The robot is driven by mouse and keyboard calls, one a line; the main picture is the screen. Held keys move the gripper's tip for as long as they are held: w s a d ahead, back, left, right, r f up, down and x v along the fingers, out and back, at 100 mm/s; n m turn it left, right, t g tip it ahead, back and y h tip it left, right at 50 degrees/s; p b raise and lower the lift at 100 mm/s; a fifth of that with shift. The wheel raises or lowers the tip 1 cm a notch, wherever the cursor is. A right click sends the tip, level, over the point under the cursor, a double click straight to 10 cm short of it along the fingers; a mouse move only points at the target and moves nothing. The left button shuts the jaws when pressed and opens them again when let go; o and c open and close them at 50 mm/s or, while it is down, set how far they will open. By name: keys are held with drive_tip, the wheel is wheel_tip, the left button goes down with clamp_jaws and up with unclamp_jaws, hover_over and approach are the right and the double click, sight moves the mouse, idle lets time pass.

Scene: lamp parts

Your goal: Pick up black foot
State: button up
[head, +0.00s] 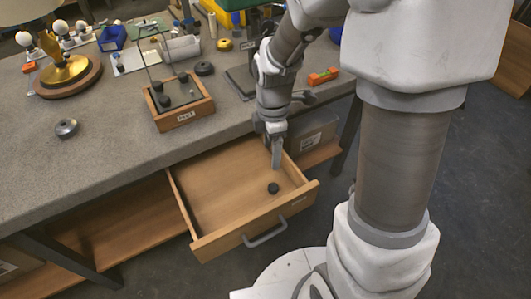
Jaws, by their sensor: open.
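A small black foot (273,188) sits on the floor of the open wooden drawer (222,188), towards its front right. My gripper (276,163) points down into the drawer, and in the picture its tips are just above and behind the foot. It looks empty and apart from the foot, though the exact gap cannot be told from this view. The fingers are seen nearly edge-on. More black feet (164,101) sit in a small labelled wooden box (181,117) on the bench above.
The drawer's walls and front with a grey handle (265,234) surround the foot. The grey bench top (110,160) lies behind. A round dark part (67,128), a brass lamp (65,68) and an orange level (323,76) rest on the bench.

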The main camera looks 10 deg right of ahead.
drive_tip(key=b, duration=0.3)
hover_over(272, 187)
drive_tip(key=f, duration=1.1)
drive_tip(key=shift+s+a+f, duration=0.1)
drive_tip(key=shift+a+f, duration=0.1)
drive_tip(key=shift+f, duration=0.05)
drive_tip(key=f+b, duration=0.1)
drive_tip(key=f, duration=0.4)
drive_tip(key=shift+d+f+b, duration=0.1)
drive_tip(key=shift+d+b, duration=0.1)
drive_tip(key=shift+b, duration=0.1)
clamp_jaws()
